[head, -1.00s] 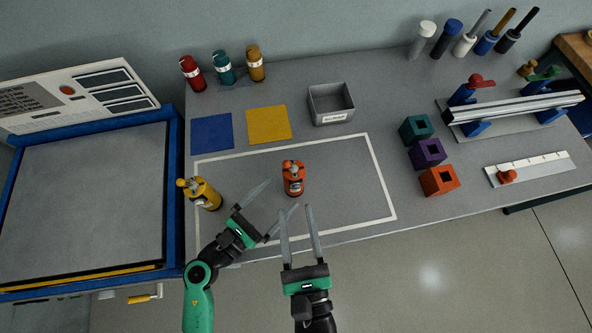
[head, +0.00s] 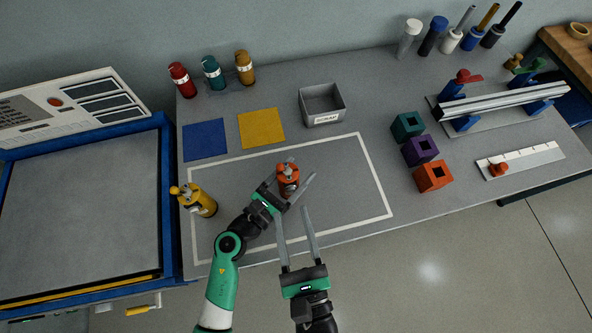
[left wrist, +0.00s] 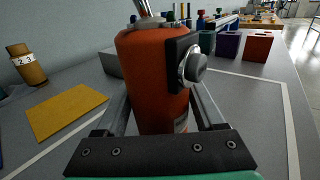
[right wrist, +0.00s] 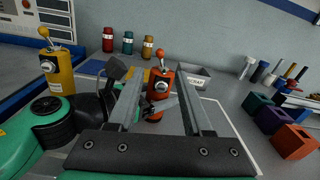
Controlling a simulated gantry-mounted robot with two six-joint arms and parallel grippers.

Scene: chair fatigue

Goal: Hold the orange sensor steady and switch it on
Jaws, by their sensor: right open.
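The orange sensor (head: 288,182) stands upright inside the white outline on the table. It has a lever with a red knob on top in the right wrist view (right wrist: 160,60). A black plate with a round silver part faces my left gripper's camera in the left wrist view, on the sensor's body (left wrist: 150,70). My left gripper (head: 291,184) has its fingers on either side of the body. Whether both fingers press on it is unclear. My right gripper (head: 293,218) is open and empty, in front of the sensor near the table's front edge.
A yellow canister (head: 201,201) stands left of my left arm. A grey bin (head: 322,117) and blue (head: 205,139) and yellow (head: 261,128) squares lie behind. Several coloured blocks (head: 433,177) stand to the right. The outlined area right of the sensor is clear.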

